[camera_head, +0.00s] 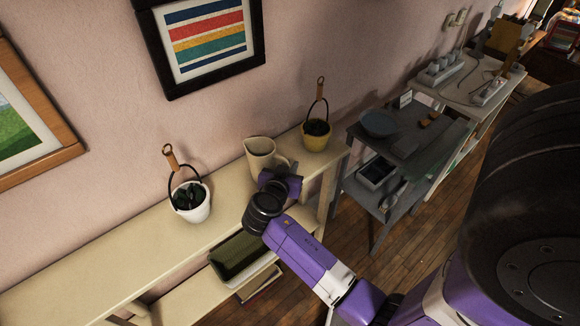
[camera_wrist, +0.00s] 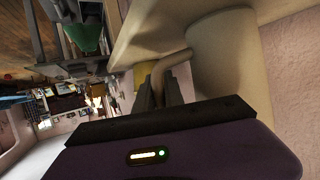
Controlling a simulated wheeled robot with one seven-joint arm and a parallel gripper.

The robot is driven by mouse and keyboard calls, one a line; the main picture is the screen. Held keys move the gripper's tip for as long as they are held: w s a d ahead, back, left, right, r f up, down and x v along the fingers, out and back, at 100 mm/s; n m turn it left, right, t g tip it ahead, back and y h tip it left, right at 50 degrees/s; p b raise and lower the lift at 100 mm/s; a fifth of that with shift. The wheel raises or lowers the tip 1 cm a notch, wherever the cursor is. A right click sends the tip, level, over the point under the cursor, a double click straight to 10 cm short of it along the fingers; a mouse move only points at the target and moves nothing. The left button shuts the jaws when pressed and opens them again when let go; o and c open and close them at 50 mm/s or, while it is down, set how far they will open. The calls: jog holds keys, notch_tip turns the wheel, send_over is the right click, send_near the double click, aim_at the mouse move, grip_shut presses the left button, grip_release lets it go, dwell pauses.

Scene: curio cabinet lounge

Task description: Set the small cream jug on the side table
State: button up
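The small cream jug (camera_head: 260,156) stands upright on the long cream console table (camera_head: 120,258), near its right end. My gripper (camera_head: 283,172) is at the jug's right side and hides part of it. In the wrist view the jug's body (camera_wrist: 226,62) fills the upper right. Its handle (camera_wrist: 165,66) runs down between my two dark fingers (camera_wrist: 158,92), which look close against it on both sides. A grey side table (camera_head: 408,140) stands to the right, beyond a gap.
The grey table bears a blue-grey plate (camera_head: 379,123), a small white card (camera_head: 405,98) and small brown items (camera_head: 429,120). A yellow pot (camera_head: 317,138) and a white pot (camera_head: 190,206), both with tall handles, flank the jug. A dark green tray (camera_head: 240,255) sits below.

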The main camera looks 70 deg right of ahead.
jog(key=o, duration=0.3)
jog(key=shift+o, duration=0.2)
jog(key=shift+r, duration=0.25)
jog(key=w+b+v, duration=0.1)
jog(key=b+v, duration=0.1)
jog(key=v, duration=1)
jog(key=s+a+f+n+t+y, duration=0.35)
jog(key=a+f+n, duration=0.2)
jog(key=a, duration=0.25)
jog(key=s+a+f+n+t+y, duration=0.2)
jog(key=a+f+n+t+y, duration=0.25)
jog(key=a+n, duration=0.3)
jog(key=s+a+r+n+t+y, duration=0.2)
jog(key=s+a+r+t, duration=0.1)
jog(key=r, duration=0.5)
jog(key=s+a+r+n+t+y, duration=0.2)
jog(key=s+a+r+t+y, duration=0.1)
jog(key=s+a+r, duration=0.3)
jog(key=shift+s+a+r+n+y, duration=0.3)
jog(key=shift+a+r, duration=0.25)
jog(key=shift+r, duration=0.4)
